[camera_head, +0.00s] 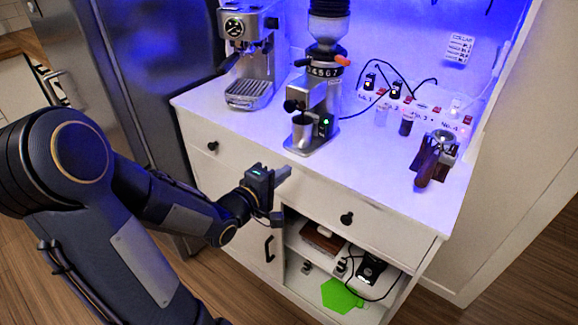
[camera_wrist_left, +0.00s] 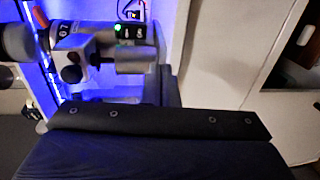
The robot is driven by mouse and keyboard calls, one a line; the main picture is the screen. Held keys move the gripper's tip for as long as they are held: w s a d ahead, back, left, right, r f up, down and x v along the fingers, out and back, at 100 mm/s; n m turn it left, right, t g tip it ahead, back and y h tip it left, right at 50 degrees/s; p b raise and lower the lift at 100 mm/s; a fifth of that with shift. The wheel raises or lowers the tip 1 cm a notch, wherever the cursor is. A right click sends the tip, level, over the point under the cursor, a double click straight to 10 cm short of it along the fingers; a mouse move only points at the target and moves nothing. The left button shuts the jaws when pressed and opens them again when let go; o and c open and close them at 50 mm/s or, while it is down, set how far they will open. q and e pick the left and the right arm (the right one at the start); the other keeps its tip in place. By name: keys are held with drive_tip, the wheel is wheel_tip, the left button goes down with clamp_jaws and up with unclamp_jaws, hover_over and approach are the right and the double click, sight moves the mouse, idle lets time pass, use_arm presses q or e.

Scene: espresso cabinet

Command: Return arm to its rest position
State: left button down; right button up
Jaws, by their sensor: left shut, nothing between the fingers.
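My left arm comes in from the left in the head view. Its gripper (camera_head: 281,196) hangs in front of the white cabinet's drawer fronts, below the countertop edge. It is shut and holds nothing. In the left wrist view, dark parts of my own arm fill the lower half, and the fingertips cannot be made out clearly. My right gripper is not in either view.
The white cabinet (camera_head: 222,143) carries an espresso machine (camera_head: 249,62), a grinder (camera_head: 322,100) with a metal cup (camera_head: 302,130), and a portafilter (camera_head: 434,158) at the right. Its open lower shelf holds a green hexagonal mat (camera_head: 340,296). A fridge (camera_head: 130,60) stands left. Wood floor lies in front.

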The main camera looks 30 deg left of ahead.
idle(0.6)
use_arm(q)
drive_tip(key=s+d+r+m+g+p, duration=0.1)
drive_tip(key=s+d+m+g, duration=0.2)
drive_tip(key=s+m, duration=0.2)
drive_tip(key=s+d+r+m+g+h+p, duration=0.1)
drive_tip(key=s+d+m+g, duration=0.3)
drive_tip(key=s, duration=0.5)
drive_tip(key=s+d+r+m+g+h+p, duration=0.1)
drive_tip(key=s+d+m+g+p, duration=0.1)
drive_tip(key=s+d+m+g, duration=0.2)
drive_tip(key=s+m, duration=0.2)
drive_tip(key=s, duration=0.1)
drive_tip(key=shift+r, duration=0.3)
drive_tip(key=shift+d, duration=0.1)
idle(4.1)
